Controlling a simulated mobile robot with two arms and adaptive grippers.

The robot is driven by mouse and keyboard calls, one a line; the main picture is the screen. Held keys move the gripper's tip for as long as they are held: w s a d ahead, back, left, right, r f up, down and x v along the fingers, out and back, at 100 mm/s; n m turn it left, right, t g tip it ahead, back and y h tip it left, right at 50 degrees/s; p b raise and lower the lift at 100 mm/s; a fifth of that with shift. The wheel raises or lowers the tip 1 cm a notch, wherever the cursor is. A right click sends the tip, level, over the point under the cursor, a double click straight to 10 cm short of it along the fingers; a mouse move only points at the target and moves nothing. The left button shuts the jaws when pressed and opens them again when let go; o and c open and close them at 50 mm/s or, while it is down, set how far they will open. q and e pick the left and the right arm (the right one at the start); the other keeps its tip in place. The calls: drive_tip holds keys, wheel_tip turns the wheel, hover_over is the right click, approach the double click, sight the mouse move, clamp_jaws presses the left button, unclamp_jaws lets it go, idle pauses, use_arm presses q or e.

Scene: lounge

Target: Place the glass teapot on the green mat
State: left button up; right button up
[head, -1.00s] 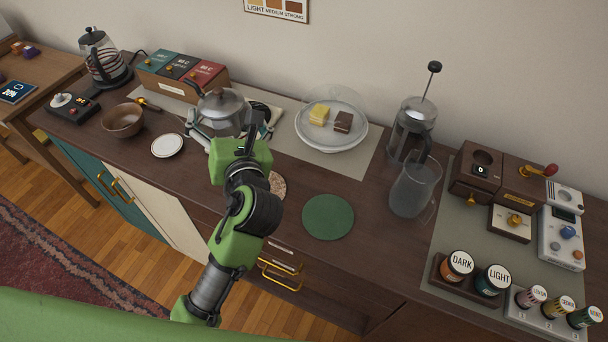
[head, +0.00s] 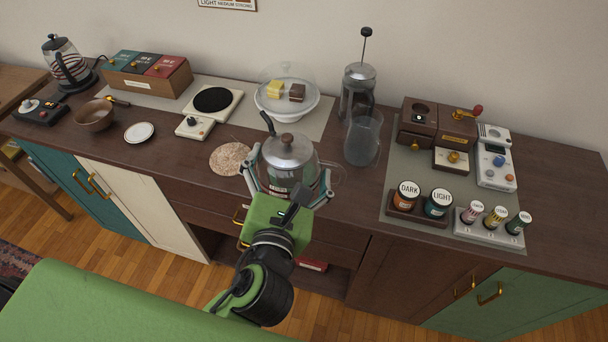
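The glass teapot (head: 288,152), with a metal lid and a dark handle, is upright near the counter's front edge, right of the round speckled mat (head: 230,158). My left gripper (head: 289,176) has one finger on each side of the teapot and is shut on it. The green mat is hidden behind the teapot and gripper in the head view. I cannot tell whether the teapot's base touches anything. My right gripper is not in view.
The hot plate (head: 212,101) is bare. A glass jug (head: 363,140) stands close to the teapot's right, with a French press (head: 357,92) behind it. A domed cake stand (head: 287,105) is at the back. Jars (head: 407,196) and a grinder (head: 417,122) are farther right.

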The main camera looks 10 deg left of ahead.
use_arm(q)
drive_tip(key=w+a+f, duration=0.1)
drive_tip(key=w+f, duration=0.2)
drive_tip(key=w, duration=0.1)
drive_tip(key=w+a+f, duration=0.1)
drive_tip(key=w+f, duration=0.2)
drive_tip(key=w, duration=0.2)
drive_tip(key=w+a+f, duration=0.1)
drive_tip(key=w+f, duration=0.2)
drive_tip(key=w, duration=0.1)
drive_tip(key=shift+w+a+f, duration=0.15)
drive_tip(key=shift+a+f, duration=0.2)
wheel_tip(320, 180, down, 3)
drive_tip(key=shift+f+b, duration=0.1)
drive_tip(key=shift+b, duration=0.45)
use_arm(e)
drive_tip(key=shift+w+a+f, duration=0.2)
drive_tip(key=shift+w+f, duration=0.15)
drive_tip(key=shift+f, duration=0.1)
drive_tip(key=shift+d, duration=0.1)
use_arm(q)
drive_tip(key=o, duration=1.1)
drive_tip(key=shift+f, duration=0.2)
drive_tip(key=shift+o, duration=1.1)
drive_tip(key=shift+r, duration=0.15)
